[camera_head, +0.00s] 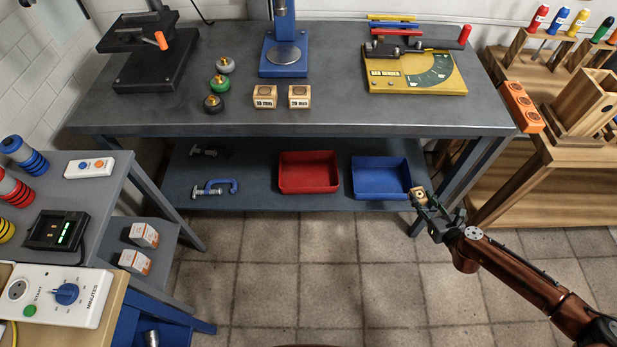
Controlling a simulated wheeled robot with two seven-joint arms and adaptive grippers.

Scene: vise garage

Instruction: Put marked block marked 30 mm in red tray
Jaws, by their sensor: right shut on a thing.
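A small light wooden block (417,193) is in my right gripper (424,197), which is shut on it. Its marking is too small to read. The gripper is in front of the lower shelf, at the right edge of the blue tray. The red tray (309,188) stands on the lower shelf, left of the blue tray, and looks empty. Two similar wooden blocks with labels, a left one (264,97) and a right one (299,97), stand on the workbench top; I cannot read their labels surely. My left gripper is not in view.
The blue tray (381,192) stands right of the red one. The workbench top (340,115) overhangs the shelf (255,200), where a blue clamp (220,186) lies at left. A bench leg (455,185) is near my right gripper. The tiled floor in front is clear.

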